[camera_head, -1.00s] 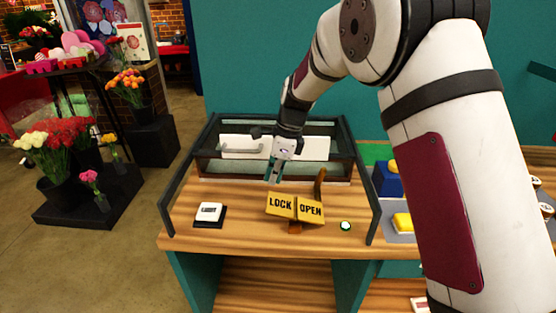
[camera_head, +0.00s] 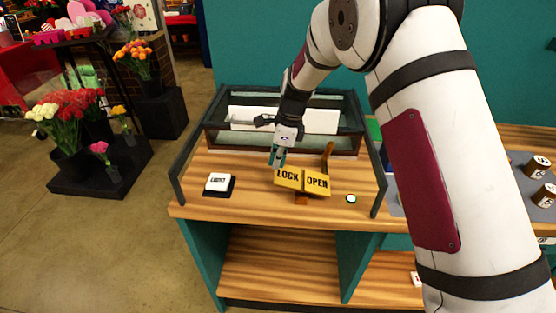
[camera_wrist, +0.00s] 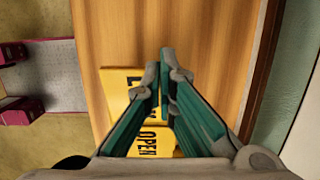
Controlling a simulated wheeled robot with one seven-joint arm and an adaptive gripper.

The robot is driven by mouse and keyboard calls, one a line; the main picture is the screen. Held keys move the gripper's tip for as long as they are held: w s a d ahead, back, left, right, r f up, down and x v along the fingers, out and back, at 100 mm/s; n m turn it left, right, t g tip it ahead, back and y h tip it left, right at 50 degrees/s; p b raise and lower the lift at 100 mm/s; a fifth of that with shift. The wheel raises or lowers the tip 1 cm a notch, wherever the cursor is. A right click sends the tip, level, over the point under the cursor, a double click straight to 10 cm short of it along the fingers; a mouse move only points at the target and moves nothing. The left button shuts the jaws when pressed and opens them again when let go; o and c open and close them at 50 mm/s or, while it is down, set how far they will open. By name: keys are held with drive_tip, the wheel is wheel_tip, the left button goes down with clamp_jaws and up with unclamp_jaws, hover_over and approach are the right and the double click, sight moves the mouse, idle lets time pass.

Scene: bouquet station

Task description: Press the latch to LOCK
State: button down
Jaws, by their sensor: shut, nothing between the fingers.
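The latch is a yellow two-plate rocker on a wooden post. Its LOCK plate (camera_head: 288,178) is on the left and its OPEN plate (camera_head: 317,184) on the right, sloping down to the right in the head view. My gripper (camera_head: 277,161) is shut and empty, pointing down just behind and above the LOCK plate; contact cannot be told. In the wrist view, my gripper (camera_wrist: 163,65) covers much of the LOCK plate (camera_wrist: 115,80), and the OPEN plate (camera_wrist: 150,142) shows between the fingers.
A white LIGHT button (camera_head: 218,182) sits left of the latch and a small round button (camera_head: 351,198) to its right. A wooden upright lever (camera_head: 327,155) stands behind the OPEN plate. Dark-framed glass walls (camera_head: 178,180) enclose the sides; a white drawer or panel is behind.

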drive_tip(key=shift+a+f+h, duration=0.25)
drive_tip(key=shift+f+h, duration=0.05)
drive_tip(key=shift+h, duration=0.1)
drive_tip(key=shift+a+f+h+b, duration=0.3)
drive_tip(key=shift+f+h+b, duration=0.25)
drive_tip(key=shift+h+b, duration=0.15)
drive_tip(key=shift+w+a+f+h+b, duration=0.1)
drive_tip(key=shift+a+f+h+b, duration=0.1)
drive_tip(key=shift+f+h, duration=0.25)
drive_tip(key=shift+a+f+h+b, duration=0.1)
drive_tip(key=shift+f+h+b, duration=0.15)
drive_tip(key=shift+h, duration=0.3)
drive_tip(key=shift+f, duration=0.4)
drive_tip(key=shift+f, duration=0.2)
